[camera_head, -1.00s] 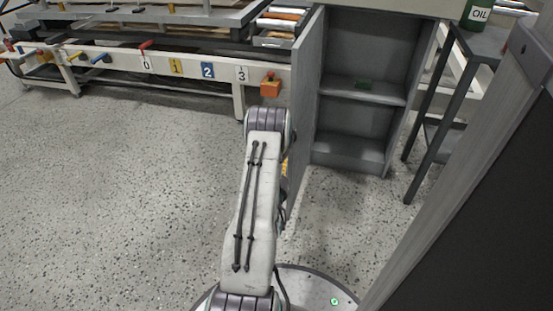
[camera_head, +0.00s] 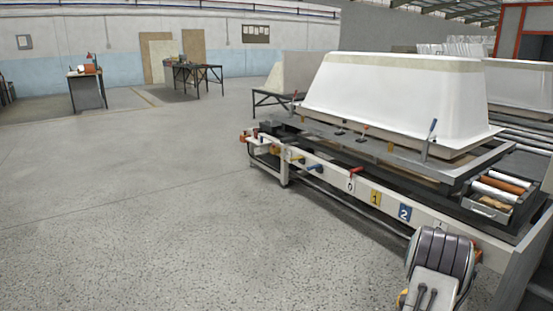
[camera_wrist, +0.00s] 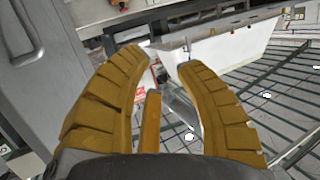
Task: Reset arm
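In the wrist view my gripper (camera_wrist: 165,62) shows two yellow-brown ribbed fingers spread apart, with a clear gap between their tips. It is open and nothing is held in it. In the head view only part of my arm shows at the bottom right, and the gripper is out of sight there. A white bathtub shell (camera_head: 393,95) sits upside down on the workbench frame (camera_head: 330,180) at the right. A white tub form also shows beyond the fingers in the wrist view (camera_wrist: 235,45).
A grey cabinet door (camera_wrist: 30,70) stands close at the left in the wrist view. A tray of rollers (camera_head: 490,207) is on the bench. Two small tables (camera_head: 87,90) (camera_head: 197,77) stand far back. The floor (camera_head: 130,200) at the left is wide and clear.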

